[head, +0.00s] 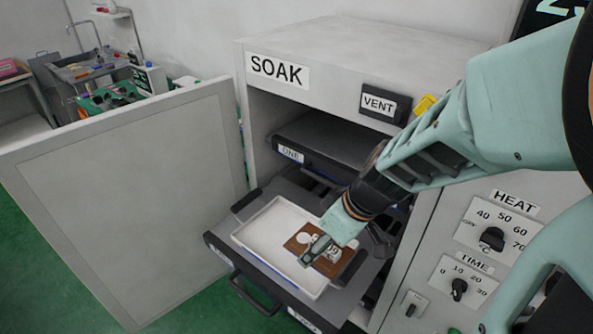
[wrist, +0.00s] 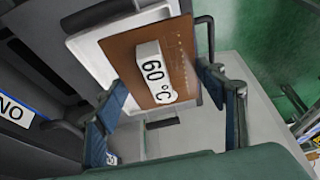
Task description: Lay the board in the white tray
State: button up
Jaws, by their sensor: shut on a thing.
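The brown board (head: 300,240) carries a white block marked 60°C, clear in the wrist view on the board (wrist: 183,62). My gripper (head: 326,246) is shut on the board, with a finger at each side edge in the wrist view (wrist: 165,85). The board is over the right part of the white tray (head: 262,235), within its outline in the head view. I cannot tell whether the board touches the tray floor. The tray sits on a pulled-out dark drawer (head: 222,240). My gripper hides part of the board in the head view.
The grey SOAK cabinet (head: 350,45) stands behind, its door (head: 125,190) swung open at the left. Another drawer labelled ONE (head: 290,153) is above the tray. HEAT and TIME dials (head: 492,238) are at the right. The tray's left part is bare.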

aim_at(306, 224)
jog(key=shift+w+a+f, duration=0.3)
jog(key=shift+w+a, duration=0.1)
jog(key=shift+w, duration=0.05)
jog(key=w+a+f, duration=0.1)
jog(key=w, duration=0.1)
jog(key=w+a+f, duration=0.1)
jog(key=w, duration=0.1)
jog(key=w+a+f+b, duration=0.1)
jog(key=w, duration=0.1)
jog(key=shift+w+f, duration=0.15)
jog(key=shift+w, duration=0.1)
jog(key=w+f, duration=0.1)
jog(key=w+a+f+b, duration=0.1)
jog(key=w+f, duration=0.1)
jog(key=w+f+b, duration=0.1)
jog(key=f, duration=0.1)
jog(key=shift+w+a, duration=0.3)
jog(key=shift+w+a+f, duration=0.1)
jog(key=shift+w+f, duration=0.15)
jog(key=shift+f, duration=0.25)
jog(key=shift+w+f+b, duration=0.15)
jog(key=shift+f+b, duration=0.65)
jog(key=shift+f, duration=0.75)
jog(key=shift+f, duration=0.2)
jog(key=o, duration=1.2)
